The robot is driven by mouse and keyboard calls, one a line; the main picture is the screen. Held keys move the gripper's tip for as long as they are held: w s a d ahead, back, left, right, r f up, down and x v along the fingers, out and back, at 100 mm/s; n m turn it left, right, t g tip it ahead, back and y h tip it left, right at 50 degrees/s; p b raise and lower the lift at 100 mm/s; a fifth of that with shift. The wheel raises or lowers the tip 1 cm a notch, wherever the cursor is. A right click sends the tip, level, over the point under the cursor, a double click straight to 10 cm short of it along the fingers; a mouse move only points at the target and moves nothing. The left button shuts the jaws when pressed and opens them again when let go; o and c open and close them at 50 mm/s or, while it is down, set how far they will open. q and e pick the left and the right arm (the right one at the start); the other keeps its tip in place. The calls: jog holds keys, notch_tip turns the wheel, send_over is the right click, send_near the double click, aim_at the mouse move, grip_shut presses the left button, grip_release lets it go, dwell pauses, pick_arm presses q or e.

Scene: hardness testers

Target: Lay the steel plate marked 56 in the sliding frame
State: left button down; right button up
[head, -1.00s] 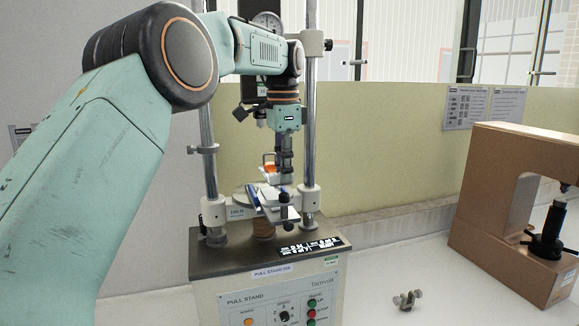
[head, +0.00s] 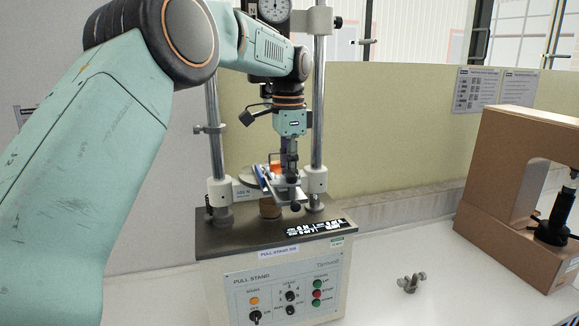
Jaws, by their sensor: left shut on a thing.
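My left gripper (head: 291,172) points down between the two posts of the pull stand. It is shut on a small flat grey piece (head: 287,182), which looks like the steel plate; its number is too small to read. The piece sits low over the stand's fixture area, where parts with blue and white edges (head: 263,176) and an orange part (head: 275,168) show beside the fingers. I cannot tell the sliding frame apart from these parts, nor whether the plate touches it. My right gripper is not in view.
The pull stand (head: 221,243) has a dial gauge (head: 273,10) above and two upright posts (head: 319,110) close around my gripper. A brown tester (head: 488,190) stands at right. A small metal clamp-like part (head: 411,283) lies on the white bench, which is otherwise clear in front.

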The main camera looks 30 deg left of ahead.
pick_arm(q)
jog(key=shift+s+r, duration=0.15)
jog(key=shift+s, duration=0.15)
jog(key=shift+w, duration=0.1)
jog(key=shift+w+d, duration=0.1)
jog(key=shift+w, duration=0.1)
jog(key=shift+s+f, duration=0.2)
jog(key=shift+w+f, duration=0.1)
jog(key=shift+w, duration=0.05)
dwell(0.5)
